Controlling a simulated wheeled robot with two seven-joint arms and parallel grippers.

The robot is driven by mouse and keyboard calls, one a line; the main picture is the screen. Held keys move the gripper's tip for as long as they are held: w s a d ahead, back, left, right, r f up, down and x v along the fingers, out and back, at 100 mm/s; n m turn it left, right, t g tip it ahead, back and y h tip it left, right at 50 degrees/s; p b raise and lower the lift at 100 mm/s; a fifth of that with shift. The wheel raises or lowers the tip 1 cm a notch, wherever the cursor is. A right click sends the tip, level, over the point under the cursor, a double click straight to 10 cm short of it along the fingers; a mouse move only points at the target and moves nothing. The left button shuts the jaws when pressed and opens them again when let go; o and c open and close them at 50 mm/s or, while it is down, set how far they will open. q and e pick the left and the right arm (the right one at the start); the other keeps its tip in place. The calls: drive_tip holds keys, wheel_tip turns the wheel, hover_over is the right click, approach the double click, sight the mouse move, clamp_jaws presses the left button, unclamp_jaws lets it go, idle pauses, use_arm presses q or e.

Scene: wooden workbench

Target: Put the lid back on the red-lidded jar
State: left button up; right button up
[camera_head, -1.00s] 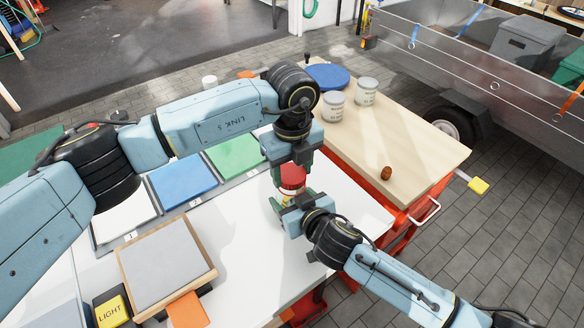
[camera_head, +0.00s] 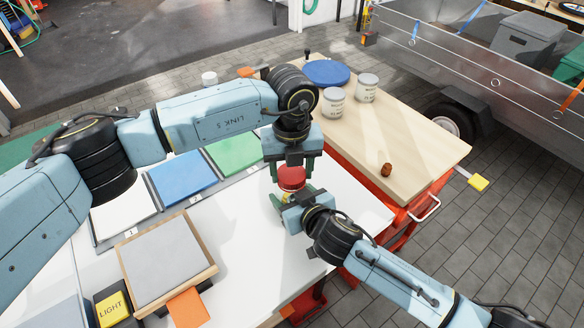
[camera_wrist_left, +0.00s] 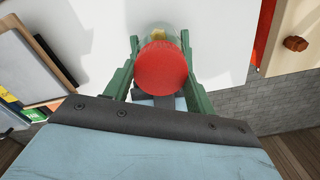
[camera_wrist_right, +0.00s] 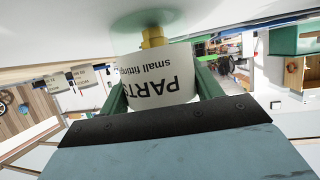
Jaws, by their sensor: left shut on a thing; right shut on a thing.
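The red lid (camera_head: 291,176) sits between the fingers of my left gripper (camera_head: 292,172), which reaches down from above and is shut on it. In the left wrist view the round red top (camera_wrist_left: 161,68) lies between the green fingers. The clear jar (camera_wrist_right: 140,28) shows in the right wrist view with a white "PARTS small fittings" label and a brass-coloured piece inside. My right gripper (camera_head: 283,199) is shut around the jar from the side, just below the lid. The lid lines up over the jar; whether they touch is hidden by the grippers.
The white tabletop (camera_head: 240,245) is clear around the jar. A grey framed board (camera_head: 165,262), blue pad (camera_head: 182,178) and green pad (camera_head: 234,153) lie to the left. The wooden bench (camera_head: 420,145) at right holds two pale tins (camera_head: 333,101) and a small brown object (camera_head: 386,170).

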use_arm(q)
drive_tip(key=m, duration=0.5)
drive_tip(key=shift+m, duration=0.3)
drive_tip(key=o, duration=0.9)
drive_tip(key=shift+o, duration=0.2)
drive_tip(key=shift+r, duration=0.15)
wheel_tip(320, 180, up, 4)
drive_tip(key=shift+r, duration=0.15)
drive_tip(key=shift+c, duration=0.4)
